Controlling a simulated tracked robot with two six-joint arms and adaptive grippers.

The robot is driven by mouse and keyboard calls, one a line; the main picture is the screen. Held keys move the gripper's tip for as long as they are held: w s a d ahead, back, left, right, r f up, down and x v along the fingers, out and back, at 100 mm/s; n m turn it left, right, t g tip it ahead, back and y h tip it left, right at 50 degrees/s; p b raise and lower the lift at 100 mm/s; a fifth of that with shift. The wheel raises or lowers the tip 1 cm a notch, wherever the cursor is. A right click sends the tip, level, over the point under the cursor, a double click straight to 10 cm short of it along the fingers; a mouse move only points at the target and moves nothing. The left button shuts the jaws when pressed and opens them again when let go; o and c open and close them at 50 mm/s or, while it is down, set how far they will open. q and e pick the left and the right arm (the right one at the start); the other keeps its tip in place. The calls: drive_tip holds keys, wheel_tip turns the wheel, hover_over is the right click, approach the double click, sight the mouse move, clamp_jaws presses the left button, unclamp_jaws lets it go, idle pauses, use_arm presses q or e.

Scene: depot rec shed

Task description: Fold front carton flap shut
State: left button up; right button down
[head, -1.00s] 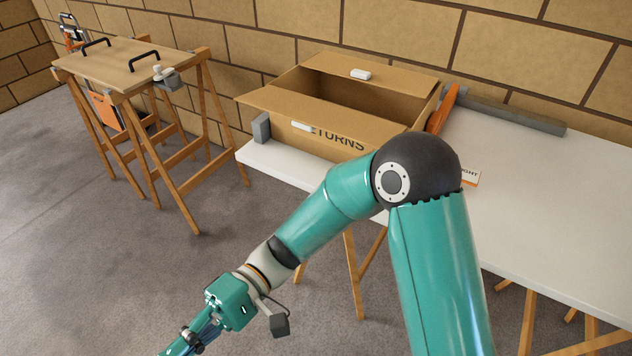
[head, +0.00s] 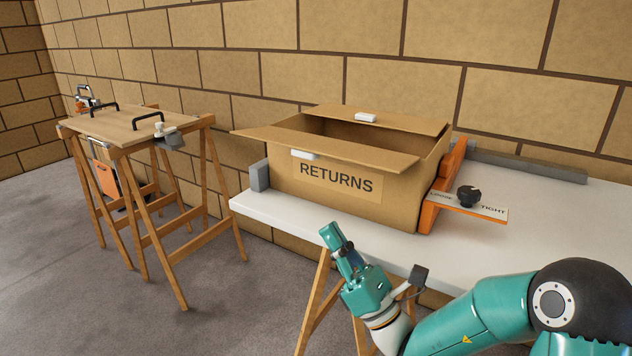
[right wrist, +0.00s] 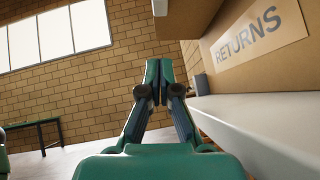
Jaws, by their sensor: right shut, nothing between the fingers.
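A brown carton (head: 400,200) marked RETURNS stands on the white table, its top open. Its front flap (head: 350,151) sticks outward over the front wall, with a white tab (head: 305,154) on its edge. The back flap (head: 400,121) also carries a white tab (head: 366,118). My right gripper (head: 329,233) is shut and empty, in front of the table edge, below and apart from the front flap. In the right wrist view its closed fingers (right wrist: 152,80) point forward, with the carton wall (right wrist: 245,50) to the right. My left gripper is out of view.
An orange clamp (head: 440,190) with a black knob (head: 468,196) and a TIGHT label stands against the carton's right side. A grey block (head: 259,175) sits at its left. The white table (head: 540,225) is bare at right. A wooden trestle bench (head: 130,128) stands left.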

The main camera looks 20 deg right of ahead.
sight(303, 157)
drive_tip(key=x, duration=0.3)
drive_tip(key=r+x, duration=0.1)
drive_tip(key=x, duration=0.2)
drive_tip(key=s+d+b+x, duration=0.1)
drive_tip(key=x, duration=0.2)
drive_tip(key=shift+w+r, duration=0.1)
drive_tip(key=shift+r, duration=0.85)
drive_tip(key=shift+w, duration=0.1)
drive_tip(key=shift+d, duration=0.2)
drive_tip(key=shift+r, duration=0.1)
drive_tip(key=shift+r, duration=0.1)
